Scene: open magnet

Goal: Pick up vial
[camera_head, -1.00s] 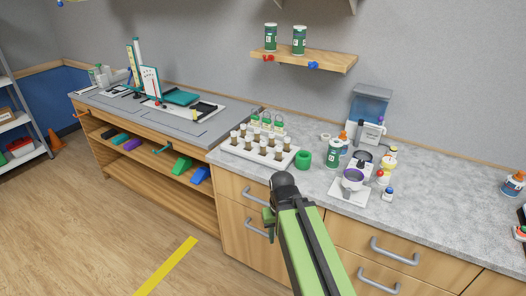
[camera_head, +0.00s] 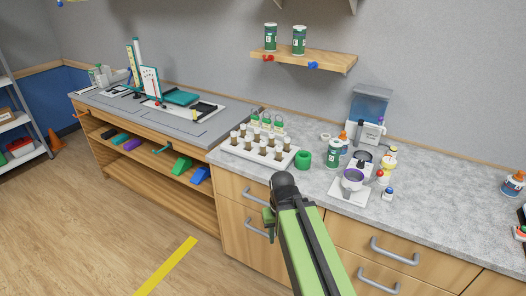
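Several small vials with white caps and brown contents stand upright in a white rack (camera_head: 232,149) on the grey counter. One vial (camera_head: 279,153) stands near the rack's right front. My gripper (camera_head: 268,222) hangs in front of the counter's drawers, below and apart from the rack. The arm hides most of it, and I cannot tell whether its fingers are open or shut. No vial shows in it.
A green cup (camera_head: 303,159) stands right of the rack, and a green-labelled can (camera_head: 333,153) beside it. A white scale (camera_head: 349,192) with a purple-rimmed bowl is further right. Green padlocks (camera_head: 267,120) stand behind the rack. The counter's right part is mostly clear.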

